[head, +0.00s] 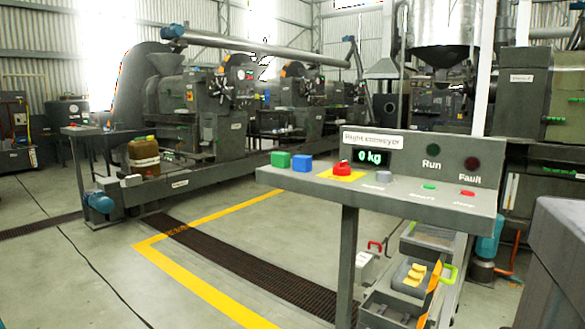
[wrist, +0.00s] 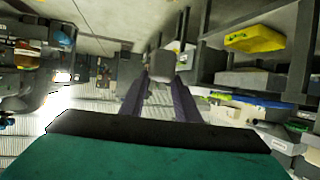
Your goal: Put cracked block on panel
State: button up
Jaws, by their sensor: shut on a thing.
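My gripper (wrist: 160,75) shows in the wrist view, its two dark purple-grey fingers reaching away from the camera. It is shut on a small grey block (wrist: 160,63) at the fingertips. I cannot make out cracks on the block at this size. The grey panel (head: 330,193) stands on a leg in the head view, with a sign and a display reading 0 kg.
A red button on a yellow plate (head: 342,170) and a small grey piece (head: 384,176) are on the panel, right of the blocks. Drawers with yellow pieces (head: 413,274) stand below. A yellow tray (wrist: 255,39) sits on shelving in the wrist view. Floor at left is mostly clear.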

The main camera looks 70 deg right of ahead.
jog(key=s+d+r+m+g+h+p, duration=0.1)
jog(key=d+r+m+h+p, duration=0.35)
jog(key=d, duration=0.85)
jog(key=s+d+r+m+g+h+p, duration=0.1)
jog(key=d+r+p, duration=0.6)
jog(key=d, duration=0.6)
jog(key=s+d+r+m+g+h+p, duration=0.1)
jog(key=s+d+r+m+h+p, duration=0.2)
jog(key=d, duration=0.4)
jog(key=s+d+r+g+h+p, duration=0.1)
jog(key=s+d+r+p, duration=0.15)
jog(key=d+p, duration=0.4)
jog(key=s+d+r+m+g+h+p, duration=0.15)
jog(key=s+d, duration=0.25)
jog(key=d, duration=0.5)
jog(key=s+d+r+m+g+h+p, duration=0.1)
jog(key=s+d+r+m+g+p, duration=0.2)
jog(key=s+d+r+p, duration=0.45)
jog(key=s+d+r+m+g+h+p, duration=0.15)
jog(key=s+d+r+p, duration=0.25)
jog(key=s+d, duration=0.55)
jog(key=s+d+r+m+g+p, duration=0.3)
jog(key=s+d+r+p, duration=0.2)
jog(key=s, duration=0.5)
jog(key=s+d+r+m+g+p, duration=0.3)
jog(key=s+d+r+p, duration=0.2)
jog(key=s+d, duration=0.5)
jog(key=shift+s+r+g, duration=0.35)
jog(key=shift+s+g, duration=0.05)
jog(key=shift+s, duration=0.1)
